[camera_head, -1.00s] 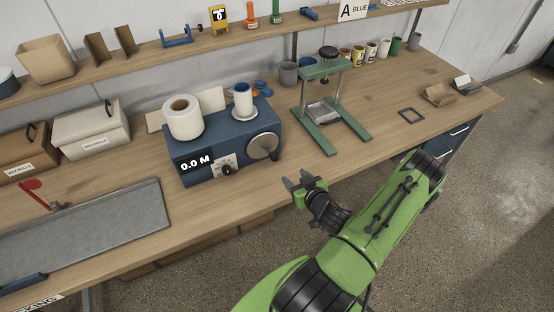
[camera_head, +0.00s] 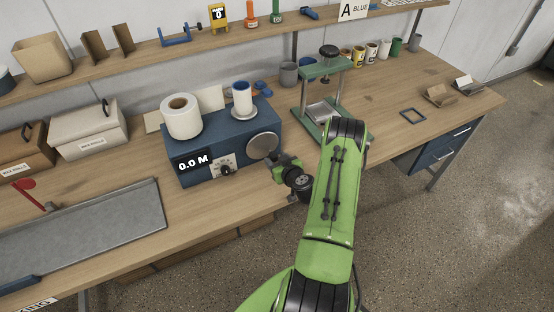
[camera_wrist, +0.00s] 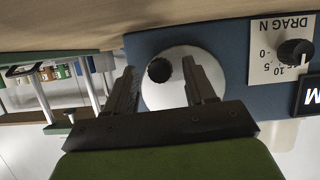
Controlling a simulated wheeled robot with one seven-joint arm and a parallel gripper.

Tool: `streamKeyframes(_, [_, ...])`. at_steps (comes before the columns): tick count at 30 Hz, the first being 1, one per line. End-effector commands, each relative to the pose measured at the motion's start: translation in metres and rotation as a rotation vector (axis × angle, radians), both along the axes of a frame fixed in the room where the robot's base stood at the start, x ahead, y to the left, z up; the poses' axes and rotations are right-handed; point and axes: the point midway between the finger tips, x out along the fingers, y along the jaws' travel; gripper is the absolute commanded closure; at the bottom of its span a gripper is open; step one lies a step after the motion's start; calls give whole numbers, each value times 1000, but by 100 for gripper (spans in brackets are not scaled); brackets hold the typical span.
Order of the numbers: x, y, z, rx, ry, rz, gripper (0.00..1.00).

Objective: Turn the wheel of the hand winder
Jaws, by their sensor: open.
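The hand winder (camera_head: 210,172) is a blue box on the bench, with a "0.0 M" display on its front. Its wheel (camera_head: 262,146) is a grey disc at the right end of the front face. In the wrist view the wheel (camera_wrist: 185,92) is a pale disc with a dark round knob (camera_wrist: 159,70) standing out from it. My gripper (camera_head: 275,164) is just in front of the wheel. In the wrist view its two fingers (camera_wrist: 163,88) are open on either side of the knob, with nothing held. Whether a finger touches the wheel cannot be told.
A white roll (camera_head: 181,118) and a smaller spool (camera_head: 242,98) stand on the winder. A drag dial (camera_wrist: 295,52) sits beside the wheel. A green press frame (camera_head: 322,70) stands to the right, partly behind my arm. A grey board (camera_head: 90,225) lies at the left.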

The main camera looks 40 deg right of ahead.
Motion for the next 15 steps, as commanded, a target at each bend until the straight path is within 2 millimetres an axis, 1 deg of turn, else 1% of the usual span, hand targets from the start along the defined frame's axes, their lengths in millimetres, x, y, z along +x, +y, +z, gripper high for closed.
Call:
streamKeyframes(3, [0, 0, -1, 1, 1, 0, 45])
streamKeyframes(4, [0, 0, -1, 1, 1, 0, 47])
streamKeyframes(12, [-1, 0, 0, 1, 1, 0, 88])
streamKeyframes(14, [-1, 0, 0, 2, 1, 1, 97])
streamKeyframes(15, [-1, 0, 0, 2, 1, 1, 100])
